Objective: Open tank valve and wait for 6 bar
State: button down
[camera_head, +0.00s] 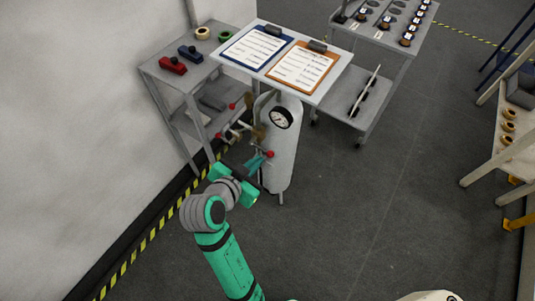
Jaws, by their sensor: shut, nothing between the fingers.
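A pale grey upright tank (283,162) stands on the floor below the front of a small clipboard table. A round white-faced gauge (281,118) with a dark rim sits on its upper front; the needle and numbers are too small to read. Brass-coloured fittings (258,133) and levers with red knobs (269,154) are on the tank's left side. My gripper (261,160) is shut and empty, close to the lowest right red knob. I cannot tell whether it touches that lever.
Blue (257,47) and orange (302,66) clipboards lie on the table above the tank. A grey bench (155,67) with red and blue tools stands at left by the wall. A cart (400,49) stands at the back.

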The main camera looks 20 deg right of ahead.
jog(key=shift+f, duration=0.1)
send_over(268, 155)
jog(key=s, duration=0.3)
notch_tip(268, 155, down, 6)
jog(key=shift+w+a+f, duration=0.2)
jog(key=shift+f, duration=0.3)
jog(key=shift+w+a+f, duration=0.2)
jog(key=shift+f, duration=0.3)
jog(key=shift+w+f, duration=0.2)
jog(key=shift+f, duration=0.4)
jog(key=shift+s+f, duration=0.1)
jog(key=shift+f, duration=0.05)
